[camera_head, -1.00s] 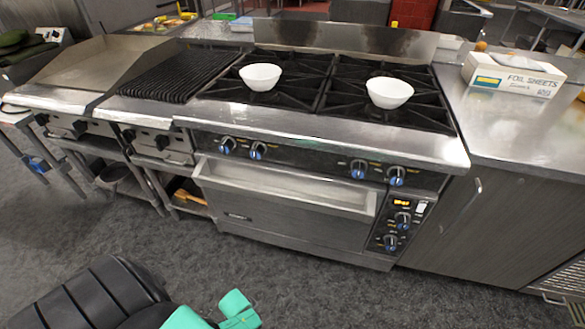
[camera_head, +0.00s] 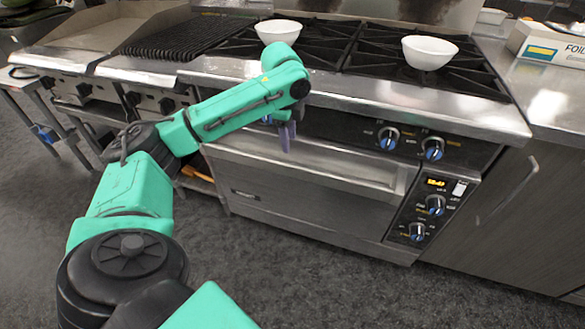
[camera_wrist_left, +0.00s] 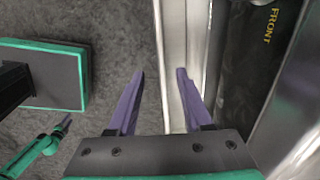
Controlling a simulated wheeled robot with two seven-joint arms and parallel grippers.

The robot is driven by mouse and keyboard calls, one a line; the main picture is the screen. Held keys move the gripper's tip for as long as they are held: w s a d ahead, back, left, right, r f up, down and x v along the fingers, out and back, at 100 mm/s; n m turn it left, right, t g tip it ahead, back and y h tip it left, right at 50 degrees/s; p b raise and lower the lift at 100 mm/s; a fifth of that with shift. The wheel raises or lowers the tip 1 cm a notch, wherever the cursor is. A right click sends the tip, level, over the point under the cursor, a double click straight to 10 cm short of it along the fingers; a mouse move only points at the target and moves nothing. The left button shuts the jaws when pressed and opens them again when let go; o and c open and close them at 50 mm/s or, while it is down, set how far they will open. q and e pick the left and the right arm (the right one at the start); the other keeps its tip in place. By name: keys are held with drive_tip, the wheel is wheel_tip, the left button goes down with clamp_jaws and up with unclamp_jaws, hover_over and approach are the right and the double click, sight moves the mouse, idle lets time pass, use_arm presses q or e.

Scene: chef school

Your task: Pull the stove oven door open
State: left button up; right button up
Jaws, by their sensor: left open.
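The stove's oven door (camera_head: 280,200) is a steel front below the knob panel and is closed. Its long steel handle ledge (camera_head: 350,178) runs along the top of the door; in the left wrist view it is a bright upright strip (camera_wrist_left: 176,30). My left gripper (camera_head: 287,137) is open, with purple fingers pointing down at the left-middle part of the ledge. In the left wrist view the strip's edge lies between the open fingers (camera_wrist_left: 160,75), the right finger over the strip, the left over the floor. I cannot tell whether they touch it.
Blue knobs (camera_head: 388,138) stick out above the door, and a control panel (camera_head: 430,210) sits to its right. Two white bowls (camera_head: 278,32) (camera_head: 429,52) stand on the burners. A foil box (camera_head: 550,44) is on the right counter. The floor (camera_head: 300,285) before the oven is clear.

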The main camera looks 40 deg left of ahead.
use_arm(q)
hover_over(292, 165)
drive_tip(key=s, duration=0.1)
wheel_tip(292, 165, down, 5)
drive_tip(key=f, duration=0.3)
drive_tip(key=w+f+b, duration=0.1)
drive_tip(key=f, duration=0.1)
drive_tip(key=f+b, duration=0.1)
drive_tip(key=f, duration=0.2)
drive_tip(key=shift+w+f, duration=0.15)
drive_tip(key=shift+f, duration=0.15)
clamp_jaws()
use_arm(e)
drive_tip(key=w, duration=0.3)
drive_tip(key=w+a, duration=0.1)
drive_tip(key=shift+w+a+f, duration=0.1)
drive_tip(key=shift+w+f, duration=0.1)
drive_tip(key=shift+f, duration=0.1)
